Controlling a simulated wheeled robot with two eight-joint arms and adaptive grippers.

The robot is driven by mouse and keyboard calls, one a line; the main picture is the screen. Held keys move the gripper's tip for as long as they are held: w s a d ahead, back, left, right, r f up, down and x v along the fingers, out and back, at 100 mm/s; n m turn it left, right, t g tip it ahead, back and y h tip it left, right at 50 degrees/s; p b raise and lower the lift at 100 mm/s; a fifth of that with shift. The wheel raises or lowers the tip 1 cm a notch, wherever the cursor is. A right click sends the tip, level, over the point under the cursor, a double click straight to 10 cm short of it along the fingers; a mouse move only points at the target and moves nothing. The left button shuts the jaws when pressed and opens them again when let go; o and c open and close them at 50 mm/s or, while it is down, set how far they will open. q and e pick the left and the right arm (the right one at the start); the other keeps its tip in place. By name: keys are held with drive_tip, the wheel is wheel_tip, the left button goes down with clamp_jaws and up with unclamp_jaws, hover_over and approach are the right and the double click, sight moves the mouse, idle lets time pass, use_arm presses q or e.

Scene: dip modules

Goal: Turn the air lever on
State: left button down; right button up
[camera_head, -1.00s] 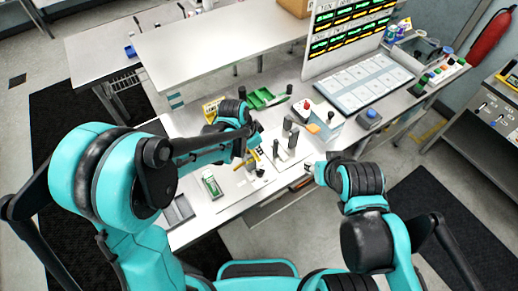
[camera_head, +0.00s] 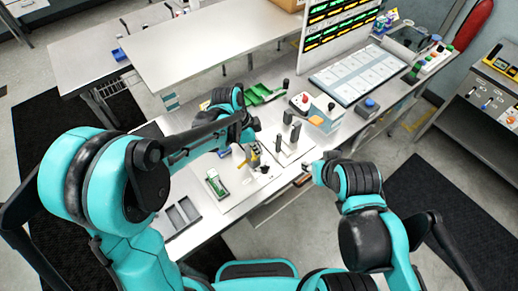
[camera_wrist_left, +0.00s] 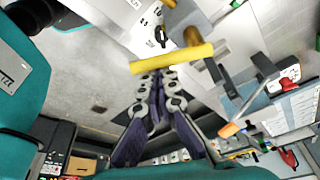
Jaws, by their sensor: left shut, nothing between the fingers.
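The air lever appears to be the yellow bar (camera_wrist_left: 172,58), lying across the wrist view just beyond my left fingertips. In the head view it is a small yellow piece (camera_head: 254,161) on the bench fixture. My left gripper (camera_wrist_left: 158,77) is shut and empty, its fingertips close to the bar; I cannot tell whether they touch it. In the head view my left gripper (camera_head: 243,149) is small and partly hidden below my teal wrist. My right gripper (camera_head: 303,180) is over the bench's front edge, too small to tell whether it is open.
Grey upright posts (camera_head: 291,128) stand just right of the lever. A green tray (camera_head: 262,94), a box with a red button (camera_head: 303,100) and a blue button box (camera_head: 368,108) lie farther back. A grey tray (camera_head: 180,215) and a green-topped module (camera_head: 215,184) are at the front left.

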use_arm(q)
drive_tip(key=a+m, duration=0.1)
drive_tip(key=m, duration=0.1)
drive_tip(key=a+m+g+b, duration=0.1)
drive_tip(key=shift+s+m, duration=0.15)
drive_tip(key=shift+m, duration=0.25)
drive_tip(key=shift+a, duration=0.1)
drive_tip(key=shift+w+a+b, duration=0.25)
drive_tip(key=shift+a+b, duration=0.3)
drive_tip(key=shift+a, duration=0.3)
drive_tip(key=shift+w+a, duration=0.1)
drive_tip(key=shift+a, duration=0.1)
drive_tip(key=shift+d, duration=0.1)
